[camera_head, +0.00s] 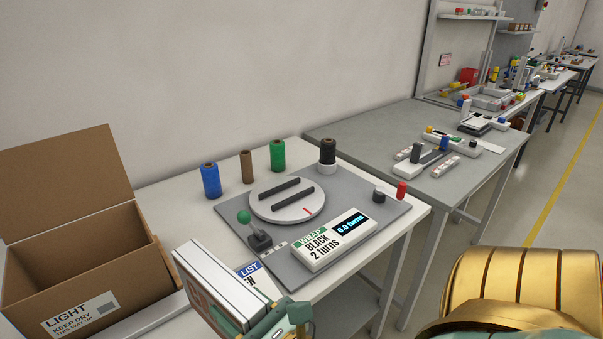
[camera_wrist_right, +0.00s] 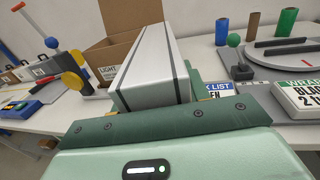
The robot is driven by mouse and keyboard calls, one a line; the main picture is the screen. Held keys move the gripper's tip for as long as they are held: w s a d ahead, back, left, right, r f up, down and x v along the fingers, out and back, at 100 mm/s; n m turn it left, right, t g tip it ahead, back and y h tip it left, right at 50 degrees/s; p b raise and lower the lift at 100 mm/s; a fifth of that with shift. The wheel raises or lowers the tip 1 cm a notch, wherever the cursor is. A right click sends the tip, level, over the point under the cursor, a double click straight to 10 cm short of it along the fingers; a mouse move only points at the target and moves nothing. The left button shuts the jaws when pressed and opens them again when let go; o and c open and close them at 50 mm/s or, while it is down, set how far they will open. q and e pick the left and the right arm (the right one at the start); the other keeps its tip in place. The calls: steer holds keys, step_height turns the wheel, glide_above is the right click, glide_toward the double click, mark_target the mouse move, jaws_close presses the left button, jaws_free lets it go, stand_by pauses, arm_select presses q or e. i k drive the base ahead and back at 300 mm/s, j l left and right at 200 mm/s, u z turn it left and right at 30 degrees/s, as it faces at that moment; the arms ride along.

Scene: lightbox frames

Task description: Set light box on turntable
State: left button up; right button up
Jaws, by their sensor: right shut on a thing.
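A white box (camera_head: 220,287) with dark stripes is held in my right gripper (camera_head: 275,322) at the bottom of the head view, above the table's front left. In the right wrist view the box (camera_wrist_right: 148,68) lies tilted beyond the green gripper body; the fingertips are mostly hidden. The turntable (camera_head: 288,211) is a round white disc with two parallel black bars and a red mark. No box is on it. The held box is apart from it, to its front left. My left gripper is not in view.
An open cardboard carton (camera_head: 72,258) labelled LIGHT stands at left. Blue (camera_head: 211,181), brown (camera_head: 247,167), green (camera_head: 278,156) and black (camera_head: 327,150) spools stand behind the turntable. A green-knobbed lever (camera_head: 256,232) and a display unit (camera_head: 333,239) reading "BLACK 2 turns" and "0.0 turns" are in front.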

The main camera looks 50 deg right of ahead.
mark_target(288, 195)
steer(key=i+z, duration=0.1)
steer(key=z, duration=0.7)
steer(key=i+z, duration=0.15)
steer(key=z, duration=0.3)
steer(key=j+z, duration=0.1)
steer(key=z, duration=0.3)
steer(key=i+j, duration=0.2)
